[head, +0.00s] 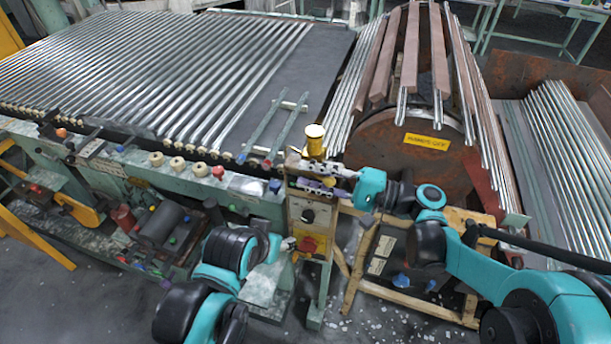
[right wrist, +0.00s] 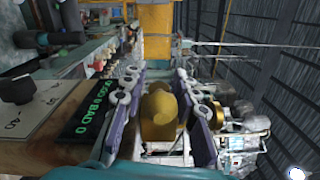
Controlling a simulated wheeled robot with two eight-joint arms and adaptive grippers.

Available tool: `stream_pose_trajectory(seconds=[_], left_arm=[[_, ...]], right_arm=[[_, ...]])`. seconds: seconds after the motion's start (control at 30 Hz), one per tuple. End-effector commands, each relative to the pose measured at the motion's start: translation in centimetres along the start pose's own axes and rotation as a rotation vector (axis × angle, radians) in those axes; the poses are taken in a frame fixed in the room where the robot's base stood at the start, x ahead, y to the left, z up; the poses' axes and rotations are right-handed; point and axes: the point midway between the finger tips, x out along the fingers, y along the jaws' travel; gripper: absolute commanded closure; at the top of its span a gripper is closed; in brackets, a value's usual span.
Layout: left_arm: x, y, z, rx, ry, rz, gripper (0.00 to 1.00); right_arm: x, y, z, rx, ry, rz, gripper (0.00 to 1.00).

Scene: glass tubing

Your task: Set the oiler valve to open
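The yellow oiler cup (head: 315,140) stands on top of a narrow control post at the machine's front edge. My right gripper (head: 312,178) comes from the right and is just below the cup. In the right wrist view its two purple-grey fingers (right wrist: 161,85) are apart, on either side of a rounded brass-coloured knob (right wrist: 158,115), which looks like the oiler valve. Narrow gaps show beside the knob, so I see no firm grip. The valve's setting cannot be read. My left gripper (head: 291,245) is small and partly hidden, left of the control post.
Below the right gripper is a control panel (head: 309,217) with a dark knob and a red button on yellow. A rusty drum (head: 412,160) carrying bars stands to the right. Rows of glass tubes (head: 170,70) lie behind. A lit green display (right wrist: 97,105) sits beside the fingers.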

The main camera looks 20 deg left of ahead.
Motion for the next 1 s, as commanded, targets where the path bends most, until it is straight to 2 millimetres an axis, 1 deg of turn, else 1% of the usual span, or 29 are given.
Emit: stream_pose_trajectory(seconds=[0.03, 0.13, 0.43, 0.47, 0.5, 0.53, 0.57, 0.83, 1.0], left_arm=[[0.1, 0.0, 0.1, 0.0, 0.0, 0.0, 0.48], [0.2, 0.0, 0.1, 0.0, 0.0, 0.0, 0.48], [0.2, 0.0, 0.1, 0.0, 0.0, 0.0, 0.48], [0.2, 0.0, 0.1, 0.0, 0.0, 0.0, 0.48], [0.2, 0.0, 0.1, 0.0, 0.0, 0.0, 0.48], [0.2, 0.0, 0.1, 0.0, 0.0, 0.0, 0.48], [0.2, 0.0, 0.1, 0.0, 0.0, 0.0, 0.48], [0.0, 0.0, 0.0, 0.0, 0.0, 0.0, 0.48], [-0.9, 0.0, -0.6, 0.0, 0.0, 0.0, 0.48]], right_arm=[[0.6, 0.1, 0.0, 0.0, -0.001, 0.0, 0.71], [1.2, 0.0, 0.0, 0.0, 0.0, 0.0, 0.71], [1.4, 0.0, 0.0, 0.0, 0.002, 0.0, 0.71], [1.4, 0.0, 0.0, 0.0, 0.002, 0.0, 0.76], [1.4, 0.0, 0.0, 0.0, 0.002, 0.0, 0.87], [1.4, 0.0, 0.0, 0.0, 0.002, 0.0, 0.95], [1.4, 0.0, 0.0, 0.0, 0.002, 0.0, 1.0], [1.4, 0.0, 0.0, 0.0, 0.003, 0.012, 1.0], [1.4, -0.2, 0.1, 0.0, 0.013, 0.061, 1.0]])
